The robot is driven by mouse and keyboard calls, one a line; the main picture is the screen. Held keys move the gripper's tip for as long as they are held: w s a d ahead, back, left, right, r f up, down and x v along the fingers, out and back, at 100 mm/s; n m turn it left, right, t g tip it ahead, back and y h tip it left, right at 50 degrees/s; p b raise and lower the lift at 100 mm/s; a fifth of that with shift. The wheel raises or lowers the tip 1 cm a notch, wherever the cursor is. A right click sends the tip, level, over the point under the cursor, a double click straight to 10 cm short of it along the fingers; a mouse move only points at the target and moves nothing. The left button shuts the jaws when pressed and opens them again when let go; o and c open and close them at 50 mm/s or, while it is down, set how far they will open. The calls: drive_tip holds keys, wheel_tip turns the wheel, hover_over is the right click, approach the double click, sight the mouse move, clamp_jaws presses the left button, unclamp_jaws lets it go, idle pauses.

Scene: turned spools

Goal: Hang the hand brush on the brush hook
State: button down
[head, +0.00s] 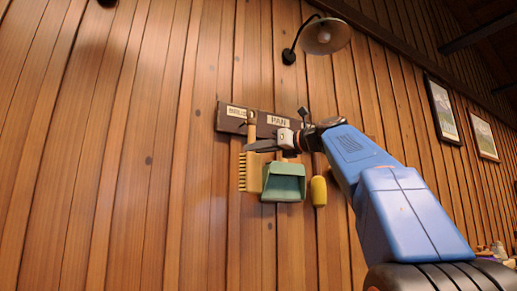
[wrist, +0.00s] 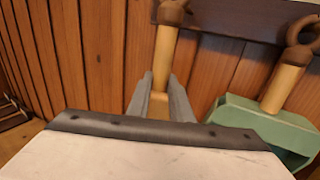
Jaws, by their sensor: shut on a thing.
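The hand brush (head: 249,172) hangs upright against the wall, with a wooden handle and yellowish bristles facing left. Its handle also shows in the wrist view (wrist: 164,55). My gripper (head: 260,146) is shut on the brush, its fingers (wrist: 161,92) on either side of the lower handle. The brush hook is on the dark board (head: 231,124) under the label reading "BRUS…", partly covered. In the wrist view a brown loop (wrist: 171,13) tops the handle, at the board; I cannot tell whether it is over the hook.
A green dustpan (head: 284,184) hangs close to the right of the brush, under the "PAN" label (head: 278,121). A yellow object (head: 318,190) hangs further right. A wall lamp (head: 325,37) juts out above. The plank wall to the left is bare.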

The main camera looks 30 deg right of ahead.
drive_tip(key=w+f, duration=0.1)
drive_tip(key=w, duration=0.6)
drive_tip(key=shift+w+f, duration=0.2)
idle(0.8)
drive_tip(key=shift+w+f, duration=0.1)
drive_tip(key=shift+f, duration=0.05)
idle(0.5)
drive_tip(key=c, duration=1.5)
unclamp_jaws()
drive_tip(key=shift+d, duration=0.1)
drive_tip(key=shift+v, duration=8.7)
